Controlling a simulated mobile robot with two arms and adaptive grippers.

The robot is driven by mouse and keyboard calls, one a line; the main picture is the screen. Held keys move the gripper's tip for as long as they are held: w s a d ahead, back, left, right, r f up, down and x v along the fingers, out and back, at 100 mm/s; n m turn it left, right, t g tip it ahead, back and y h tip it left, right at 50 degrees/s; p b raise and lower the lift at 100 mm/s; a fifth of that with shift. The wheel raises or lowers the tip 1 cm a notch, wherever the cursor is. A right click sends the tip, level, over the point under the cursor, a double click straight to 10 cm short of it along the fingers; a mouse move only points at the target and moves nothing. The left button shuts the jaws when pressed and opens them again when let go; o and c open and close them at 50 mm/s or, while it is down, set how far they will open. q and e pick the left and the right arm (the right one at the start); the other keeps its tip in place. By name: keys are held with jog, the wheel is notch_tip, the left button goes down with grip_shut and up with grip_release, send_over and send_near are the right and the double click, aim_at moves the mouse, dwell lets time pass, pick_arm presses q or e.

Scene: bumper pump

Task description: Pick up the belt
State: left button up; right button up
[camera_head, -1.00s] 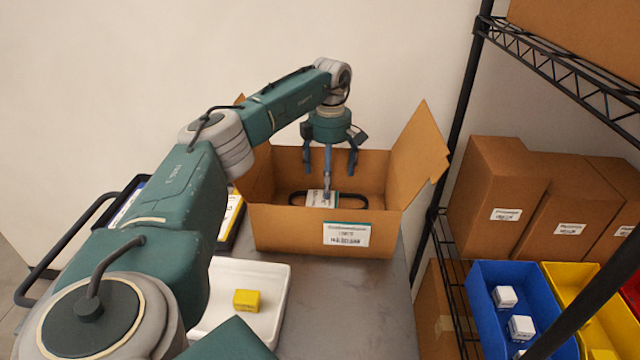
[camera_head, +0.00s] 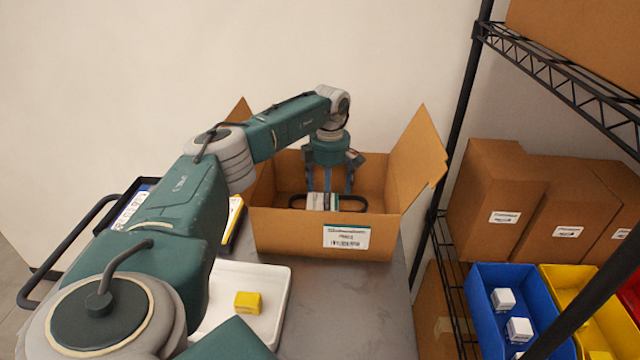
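The belt (camera_head: 352,198) is a black loop with a white and teal paper sleeve (camera_head: 318,202) around it. It lies inside an open cardboard box (camera_head: 290,240) on the grey table. My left gripper (camera_head: 328,195) reaches down into the box, over the belt, at its sleeve. Its blue-grey fingers are spread apart; their tips are partly hidden by the sleeve and belt, so contact cannot be made out. My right gripper is not in view.
A white tray (camera_head: 277,305) with a yellow block (camera_head: 248,302) is in front of the box. The box flaps stand up at both sides. A black shelf rack with cartons (camera_head: 490,190), a blue bin (camera_head: 480,315) and yellow bins is at the right. The back wall is bare.

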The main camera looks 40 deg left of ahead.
pick_arm(q)
jog(key=shift+w+r, duration=0.1)
jog(key=shift+r, duration=0.3)
notch_tip(320, 180, up, 19)
jog(key=shift+r+b, duration=0.1)
jog(key=shift+b, duration=0.55)
dwell(0.6)
